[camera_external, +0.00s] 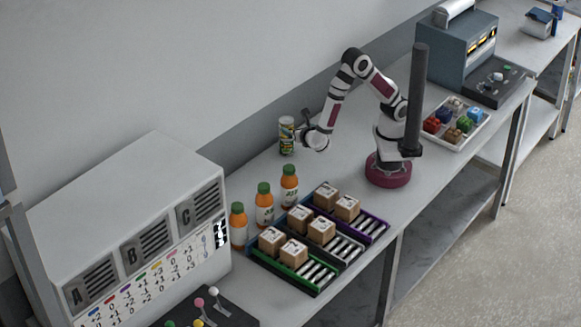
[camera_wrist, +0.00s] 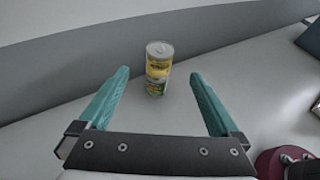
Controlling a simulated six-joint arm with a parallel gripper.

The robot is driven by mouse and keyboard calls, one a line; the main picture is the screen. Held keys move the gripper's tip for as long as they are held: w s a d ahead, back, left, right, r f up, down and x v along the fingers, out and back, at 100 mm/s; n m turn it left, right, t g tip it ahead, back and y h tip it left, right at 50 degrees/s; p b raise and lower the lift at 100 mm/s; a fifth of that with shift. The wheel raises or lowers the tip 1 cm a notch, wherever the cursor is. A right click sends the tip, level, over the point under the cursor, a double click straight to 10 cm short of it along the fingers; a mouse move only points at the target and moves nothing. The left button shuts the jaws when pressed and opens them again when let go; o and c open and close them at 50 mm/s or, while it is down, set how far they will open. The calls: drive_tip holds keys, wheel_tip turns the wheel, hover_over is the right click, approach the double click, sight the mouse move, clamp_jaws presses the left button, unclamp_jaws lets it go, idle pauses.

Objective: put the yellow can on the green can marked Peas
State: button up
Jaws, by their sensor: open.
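The yellow can (camera_wrist: 158,66) stands upright on top of the green can (camera_wrist: 155,88) in the wrist view. The two look roughly in line, and the green can rests on the bench by the wall. In the external view the stack shows as the yellow can (camera_external: 287,122) over the green can (camera_external: 287,146). The Peas marking is too small to read. My gripper (camera_wrist: 159,74) is open, its teal fingers apart on either side of the stack in the picture. The stack appears just ahead of the fingertips, with no visible contact.
Several orange bottles with green caps (camera_external: 264,204) stand to the front left of the cans. Trays of cardboard boxes (camera_external: 321,231) lie nearer the front. A tray of coloured items (camera_external: 456,124) sits right of my base. Bench around the cans is clear, with the wall behind.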

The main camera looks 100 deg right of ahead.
drive_tip(key=s+r+m+g+y, duration=0.25)
drive_tip(key=s+m+y, duration=0.25)
drive_tip(key=s+m, duration=0.4)
drive_tip(key=s+r+m+g+y, duration=0.2)
drive_tip(key=s+m+g+y, duration=0.2)
drive_tip(key=s+m, duration=0.45)
drive_tip(key=s+a+r+m+t+y, duration=0.1)
drive_tip(key=s+a+m+t+y, duration=0.1)
drive_tip(key=a+m+y, duration=0.4)
drive_tip(key=a+m+t, duration=0.1)
drive_tip(key=m, duration=0.2)
drive_tip(key=shift+a+r, duration=0.15)
drive_tip(key=shift+r, duration=0.1)
